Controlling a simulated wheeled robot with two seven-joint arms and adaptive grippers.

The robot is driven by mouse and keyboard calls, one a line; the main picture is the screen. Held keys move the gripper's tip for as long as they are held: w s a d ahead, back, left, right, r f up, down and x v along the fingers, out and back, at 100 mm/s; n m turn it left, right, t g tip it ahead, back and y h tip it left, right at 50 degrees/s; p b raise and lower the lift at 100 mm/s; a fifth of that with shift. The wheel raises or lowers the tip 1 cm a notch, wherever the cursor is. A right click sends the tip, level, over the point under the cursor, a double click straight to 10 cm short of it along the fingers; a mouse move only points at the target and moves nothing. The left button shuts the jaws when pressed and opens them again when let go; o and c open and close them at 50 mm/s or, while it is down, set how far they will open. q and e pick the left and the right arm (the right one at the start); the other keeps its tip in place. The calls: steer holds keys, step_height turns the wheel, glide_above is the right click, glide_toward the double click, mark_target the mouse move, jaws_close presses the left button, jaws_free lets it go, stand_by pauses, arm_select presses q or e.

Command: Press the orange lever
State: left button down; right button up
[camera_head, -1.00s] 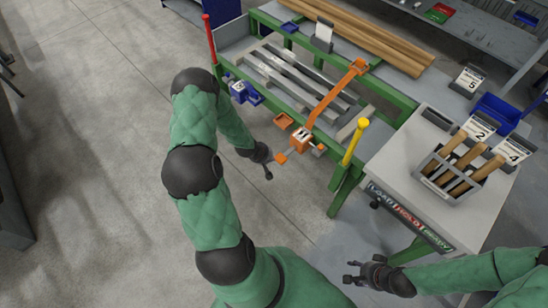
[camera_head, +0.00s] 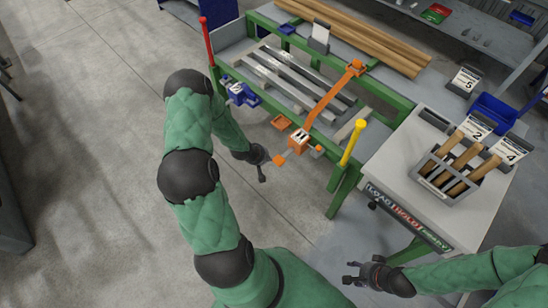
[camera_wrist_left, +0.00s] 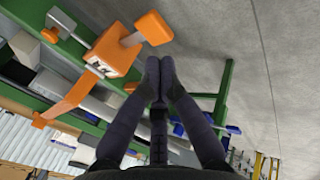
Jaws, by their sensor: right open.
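The orange lever has a square paddle (camera_head: 279,160) on a short rod from an orange box (camera_head: 298,144) at the table's near edge. In the left wrist view the paddle (camera_wrist_left: 154,28) is beyond my fingertips, and the box (camera_wrist_left: 115,54) is up and to the left. My left gripper (camera_head: 263,176) is left of and slightly below the paddle in the head view, with a visible gap. Its fingertips (camera_wrist_left: 160,68) are together and hold nothing. My right gripper (camera_head: 349,275) is open and empty, left of and below the white side table's front.
A long orange arm (camera_head: 333,94) crosses metal bars on the green-framed table. A grey crate (camera_head: 450,178) stands on the right. Floor around my left arm is clear.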

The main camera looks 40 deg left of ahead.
arm_select(q)
steer(key=r+m+t, duration=0.1)
steer(key=m, duration=0.4)
steer(key=r+m+t, duration=0.1)
steer(key=r+m, duration=0.1)
steer(key=m, duration=0.3)
steer(key=r+m+t, duration=0.1)
steer(key=r+m, duration=0.1)
steer(key=m, duration=0.4)
steer(key=shift+s+a, duration=0.2)
steer(key=shift+s, duration=0.15)
steer(key=b, duration=0.4)
glide_above(277, 160)
step_height(277, 160, down, 8)
steer(key=shift+w+d+r, duration=0.1)
steer(key=shift+d+r, duration=0.05)
steer(key=shift+r, duration=0.05)
step_height(277, 160, down, 2)
steer(key=shift+f, duration=0.1)
steer(key=shift+f+b, duration=0.4)
steer(key=shift+f, duration=0.25)
